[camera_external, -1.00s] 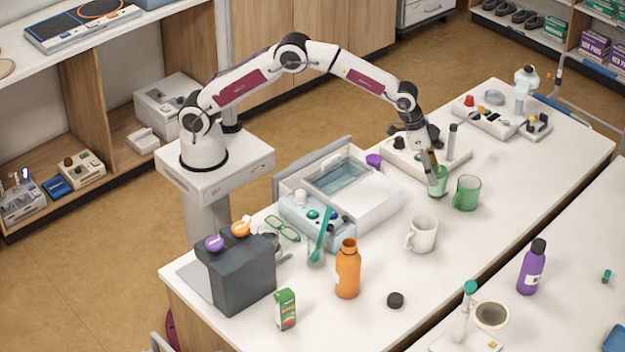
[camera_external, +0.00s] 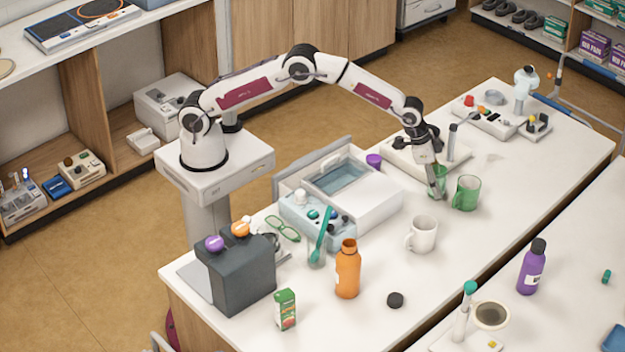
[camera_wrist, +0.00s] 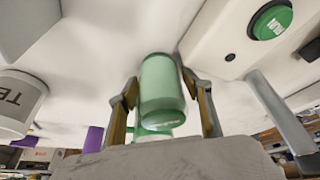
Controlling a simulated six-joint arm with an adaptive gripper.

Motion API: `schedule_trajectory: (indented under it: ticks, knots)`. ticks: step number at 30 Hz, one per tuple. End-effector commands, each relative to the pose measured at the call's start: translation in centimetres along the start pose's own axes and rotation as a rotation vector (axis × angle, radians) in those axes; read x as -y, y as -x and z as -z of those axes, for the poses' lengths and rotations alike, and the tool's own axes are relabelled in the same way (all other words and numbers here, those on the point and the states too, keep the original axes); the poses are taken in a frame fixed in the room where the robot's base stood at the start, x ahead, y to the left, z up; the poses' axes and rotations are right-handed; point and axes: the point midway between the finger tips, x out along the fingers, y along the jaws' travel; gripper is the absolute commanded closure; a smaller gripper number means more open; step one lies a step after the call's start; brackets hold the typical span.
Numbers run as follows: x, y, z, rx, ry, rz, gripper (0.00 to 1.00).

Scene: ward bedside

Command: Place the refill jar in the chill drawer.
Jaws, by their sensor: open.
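A small green cylinder (camera_external: 438,187), which looks like the refill jar, stands on the white table just left of a green mug (camera_external: 467,193). In the wrist view the green jar (camera_wrist: 161,92) is between the two fingers of my gripper (camera_wrist: 163,95). The fingers are open, one on each side; whether they touch it I cannot tell. In the external view my gripper (camera_external: 432,180) reaches down at the jar and partly hides it. A white unit with a bluish, clear-topped compartment (camera_external: 338,176), likely the chill drawer, sits to the left; how far it is open is unclear.
A white mug (camera_external: 422,233) stands in front of the jar. A pale device (camera_external: 405,153) with an upright post is close behind my gripper. A purple cup (camera_external: 374,161) stands beside the white unit. An orange bottle (camera_external: 347,272) is nearer the front.

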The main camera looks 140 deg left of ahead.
Motion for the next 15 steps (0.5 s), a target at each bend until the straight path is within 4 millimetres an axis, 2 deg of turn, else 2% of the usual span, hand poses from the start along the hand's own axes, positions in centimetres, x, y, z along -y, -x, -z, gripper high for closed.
schedule_trajectory:
  ticks: [6,7,11,15]
  knots:
    - [0.0,0.03,0.0,0.0,0.0,0.0,0.51]
    - [0.0,0.03,0.0,0.0,0.0,0.0,0.53]
    - [-0.01,0.03,0.0,0.0,0.0,0.0,0.87]
    - [-0.01,0.09,0.08,-0.002,0.0,0.0,0.92]
